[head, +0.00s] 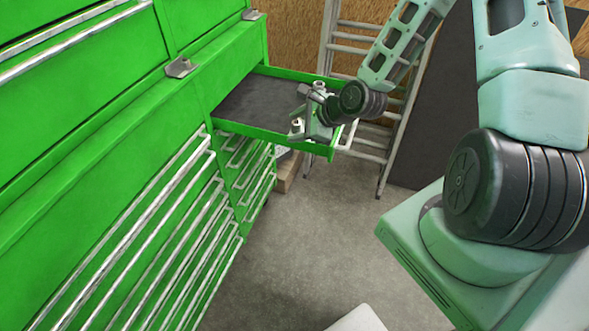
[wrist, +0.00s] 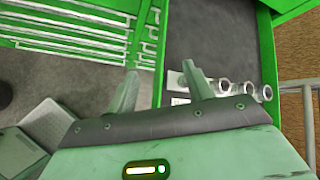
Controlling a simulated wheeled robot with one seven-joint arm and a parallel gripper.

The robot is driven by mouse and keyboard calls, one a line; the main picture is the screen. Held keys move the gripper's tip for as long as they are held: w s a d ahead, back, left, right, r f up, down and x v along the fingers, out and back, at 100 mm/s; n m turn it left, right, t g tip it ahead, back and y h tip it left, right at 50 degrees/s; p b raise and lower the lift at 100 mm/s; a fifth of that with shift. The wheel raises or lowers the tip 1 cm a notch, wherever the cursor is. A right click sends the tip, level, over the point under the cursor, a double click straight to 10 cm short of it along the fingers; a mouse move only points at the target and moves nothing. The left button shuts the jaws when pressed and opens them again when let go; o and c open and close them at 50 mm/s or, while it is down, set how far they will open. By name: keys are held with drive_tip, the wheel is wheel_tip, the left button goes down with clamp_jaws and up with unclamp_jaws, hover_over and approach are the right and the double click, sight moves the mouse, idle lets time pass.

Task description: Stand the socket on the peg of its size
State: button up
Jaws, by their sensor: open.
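My gripper (wrist: 160,68) is open, its two fingers apart with nothing held between them. In the head view my gripper (head: 314,118) is at the front right end of the open drawer. Several silvery ring-shaped pieces, seemingly sockets (wrist: 222,87), stand in a row on the drawer floor just right of my right finger in the wrist view. A pale plate (wrist: 174,80) shows partly between the fingers. A socket-like piece (head: 297,121) also shows beside my gripper in the head view. I cannot make out separate pegs or sizes; the right finger hides part of the row.
The open green drawer (head: 246,128) has a dark liner (head: 258,102), mostly bare. The green cabinet (head: 110,150) with closed drawers and long handles fills the left. A ladder (head: 392,150) leans behind the drawer.

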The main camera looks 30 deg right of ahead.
drive_tip(key=s+a+r+n+g+h, duration=0.1)
drive_tip(key=s+a+r+n+g, duration=0.2)
drive_tip(key=s+a+n, duration=0.4)
drive_tip(key=s+a+r+n+g, duration=0.2)
drive_tip(key=a+r+n, duration=0.25)
drive_tip(key=n, duration=0.45)
drive_tip(key=s+a+r+n+g+h, duration=0.1)
drive_tip(key=s+a+r+n, duration=0.2)
drive_tip(key=s+n, duration=0.4)
drive_tip(key=s+a+r+n+g+h, duration=0.1)
drive_tip(key=s+a+r+n, duration=0.3)
drive_tip(key=s, duration=0.7)
wheel_tip(320, 180, up, 2)
drive_tip(key=n+g, duration=0.1)
drive_tip(key=n, duration=0.3)
drive_tip(key=shift+r+g+h, duration=0.25)
drive_tip(key=shift+g+h, duration=0.05)
